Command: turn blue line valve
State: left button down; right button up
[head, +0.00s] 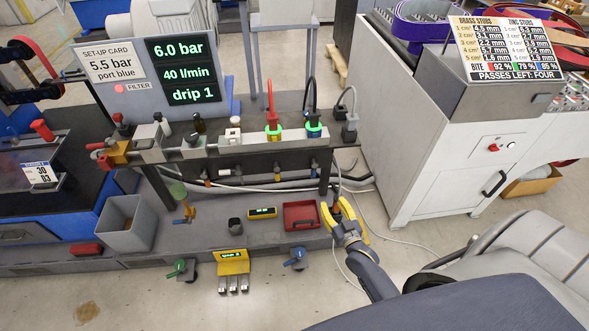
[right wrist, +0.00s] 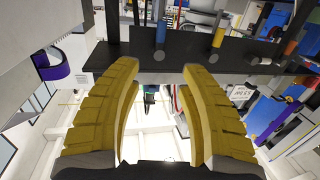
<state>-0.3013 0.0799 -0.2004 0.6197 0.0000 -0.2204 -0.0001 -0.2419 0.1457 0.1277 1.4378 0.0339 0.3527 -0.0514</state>
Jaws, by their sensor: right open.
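A valve with a blue handle (head: 296,258) sits low on the front of the bench, right of a yellow unit with a small green display (head: 233,262). A similar valve with a green handle (head: 179,268) sits left of that unit. My right gripper (head: 338,208) has yellow fingers and is up and to the right of the blue handle, beside the red tray, apart from the handle. In the right wrist view its fingers (right wrist: 160,85) are spread with nothing held between them. The blue handle cannot be made out there. My left gripper is not in view.
A red tray (head: 315,222), a yellow meter (head: 262,213) and a grey bin (head: 110,232) stand on the bench. A dark raised rail (head: 250,144) with coloured fittings runs behind. A screen (head: 186,72) reads 6.0 bar; its card (head: 109,66) reads 5.5 bar port blue.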

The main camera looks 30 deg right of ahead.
jog(key=r, duration=0.1)
send_near(315, 169)
jog(key=shift+t, duration=0.3)
jog(key=w, duration=0.3)
jog(key=w+d, duration=0.1)
jog(key=w, duration=0.2)
jog(key=w+f, duration=0.1)
jog(key=w, duration=0.3)
jog(key=shift+d, duration=0.2)
jog(key=shift+c, duration=0.3)
grip_shut()
